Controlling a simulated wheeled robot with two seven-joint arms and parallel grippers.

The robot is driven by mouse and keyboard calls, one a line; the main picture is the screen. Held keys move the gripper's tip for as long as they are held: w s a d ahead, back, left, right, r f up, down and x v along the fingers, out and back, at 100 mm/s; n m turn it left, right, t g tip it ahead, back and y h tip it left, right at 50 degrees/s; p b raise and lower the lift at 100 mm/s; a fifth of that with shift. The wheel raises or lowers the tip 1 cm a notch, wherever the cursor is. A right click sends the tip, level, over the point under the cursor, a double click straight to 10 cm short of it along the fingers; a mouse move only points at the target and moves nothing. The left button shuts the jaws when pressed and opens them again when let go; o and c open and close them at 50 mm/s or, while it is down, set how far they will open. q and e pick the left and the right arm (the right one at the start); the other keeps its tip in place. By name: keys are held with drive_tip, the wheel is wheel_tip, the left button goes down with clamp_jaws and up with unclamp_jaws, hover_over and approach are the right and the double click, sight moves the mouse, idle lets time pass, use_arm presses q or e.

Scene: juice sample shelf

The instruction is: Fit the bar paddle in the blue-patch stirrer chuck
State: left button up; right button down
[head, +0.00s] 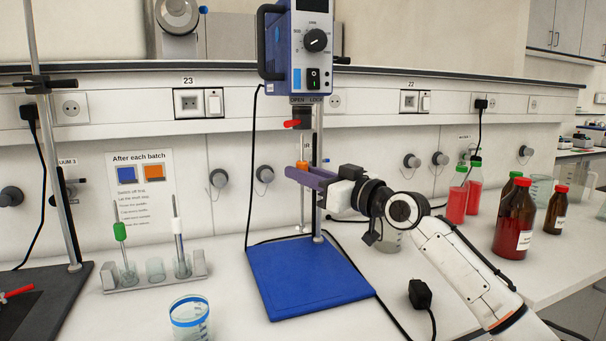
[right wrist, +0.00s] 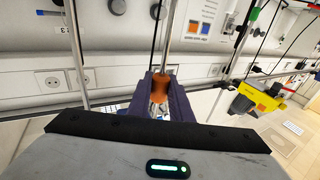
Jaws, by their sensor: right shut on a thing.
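The stirrer's control box (head: 311,45) is blue-sided and hangs on a metal post. Its dark chuck (head: 301,114) sits below, marked OPEN and LOCK, with a red lever (head: 291,124) pointing left. My right gripper (head: 303,170) is shut on the orange collar of an upright paddle, below the chuck. The paddle's thin shaft runs down to a small pale end (head: 300,229) above the blue base. I cannot tell whether the shaft's top touches the chuck. The right wrist view shows the orange collar (right wrist: 161,89) between purple fingers. My left gripper is out of view.
The blue base plate (head: 308,280) lies below. A rack (head: 155,283) at left holds green- and white-topped rods. A blue-rimmed beaker (head: 190,318) stands in front. Brown bottles (head: 515,220) and red-filled bottles (head: 458,198) stand at right. A black plug (head: 421,294) lies near my right arm.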

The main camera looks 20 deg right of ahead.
sight(303, 153)
drive_tip(key=shift+r+p, duration=0.55)
drive_tip(key=shift+r, duration=0.25)
drive_tip(key=shift+r+p, duration=1.15)
drive_tip(key=shift+r, duration=0.3)
idle(0.4)
drive_tip(key=c, duration=1.5)
unclamp_jaws()
drive_tip(key=shift+f, duration=0.1)
drive_tip(key=shift+s+d+f, duration=0.15)
drive_tip(key=shift+s, duration=0.1)
drive_tip(key=shift+b+v, duration=1.25)
drive_tip(key=shift+v, duration=3.65)
